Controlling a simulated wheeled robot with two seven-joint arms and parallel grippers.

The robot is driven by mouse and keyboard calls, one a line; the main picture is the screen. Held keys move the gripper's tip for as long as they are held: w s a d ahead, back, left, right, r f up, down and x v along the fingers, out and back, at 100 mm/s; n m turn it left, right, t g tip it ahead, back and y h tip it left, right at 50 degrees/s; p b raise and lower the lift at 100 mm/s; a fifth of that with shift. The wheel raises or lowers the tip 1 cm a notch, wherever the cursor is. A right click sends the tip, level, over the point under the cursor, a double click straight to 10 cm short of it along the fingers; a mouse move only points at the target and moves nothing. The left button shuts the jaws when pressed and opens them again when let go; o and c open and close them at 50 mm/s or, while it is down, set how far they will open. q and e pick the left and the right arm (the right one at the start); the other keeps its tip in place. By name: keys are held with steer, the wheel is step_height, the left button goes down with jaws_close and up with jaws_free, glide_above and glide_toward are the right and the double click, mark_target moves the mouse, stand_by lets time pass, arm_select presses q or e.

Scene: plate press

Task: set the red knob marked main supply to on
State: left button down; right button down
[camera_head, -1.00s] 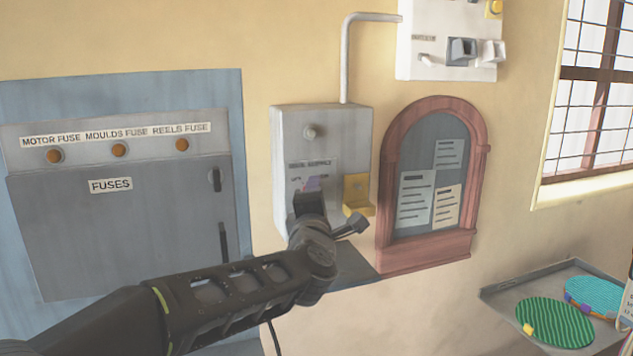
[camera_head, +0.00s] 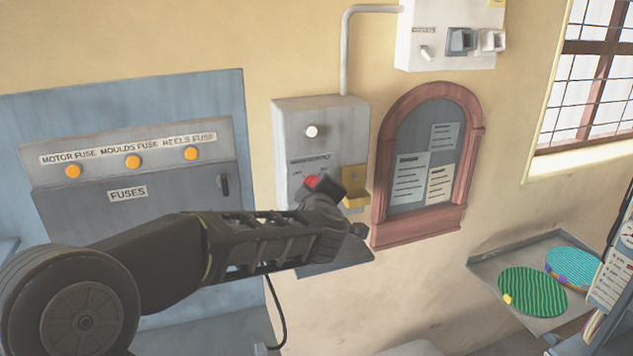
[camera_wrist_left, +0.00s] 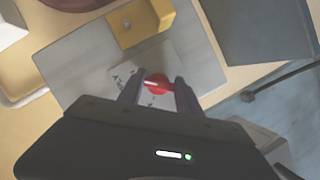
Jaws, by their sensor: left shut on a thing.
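The red main supply knob (camera_head: 311,181) is on the front of a grey wall box (camera_head: 300,135), below its label. It also shows in the left wrist view (camera_wrist_left: 157,84), between the two fingers of my left gripper (camera_wrist_left: 159,88). A pale pointer line runs across the knob. My left gripper (camera_head: 326,186) is shut on the knob. In the head view it partly hides the knob and the markings around it. The round lamp (camera_head: 312,131) on the box is bright white. My right gripper is not in view.
A yellow bracket (camera_head: 355,186) sticks out at the box's right edge, close to my left gripper. A grey fuse cabinet (camera_head: 80,195) with lit orange lamps is at left. A wooden arched notice board (camera_head: 470,170) is at right. A tray (camera_head: 490,262) holds green and teal discs.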

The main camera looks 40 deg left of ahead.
arm_select(q)
steer(key=shift+m, duration=0.4)
steer(key=c, duration=2.2)
jaws_free()
steer(key=c, duration=2.2)
jaws_free()
steer(key=c, duration=0.8)
jaws_free()
steer(key=v, duration=0.7)
steer(key=shift+s+d+r+b, duration=0.2)
steer(key=shift+d+b, duration=0.1)
